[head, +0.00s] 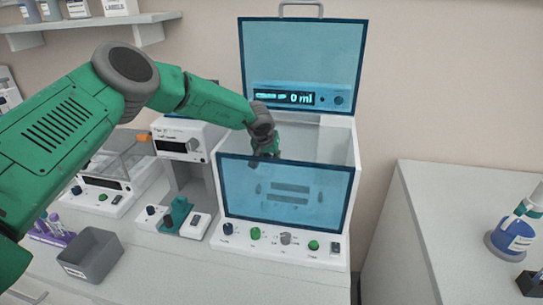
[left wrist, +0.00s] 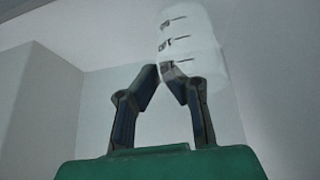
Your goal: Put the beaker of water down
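My left arm reaches over the front panel into the white machine (head: 290,250), whose blue see-through lid (head: 302,50) stands open. My left gripper (head: 265,155) is low in its opening, and its fingertips are partly hidden there. In the left wrist view, the fingers of my left gripper (left wrist: 158,70) are drawn nearly together at the left edge of the clear beaker (left wrist: 195,35). They appear to pinch its wall. I cannot make out the water level. My right gripper is out of view.
The machine's display (head: 297,98) reads 0 ml. Another instrument (head: 185,145) stands close on the left. A grey bin (head: 90,257) and a purple tube rack (head: 50,232) are at front left. A second bench (head: 450,230) stands right, beyond a gap.

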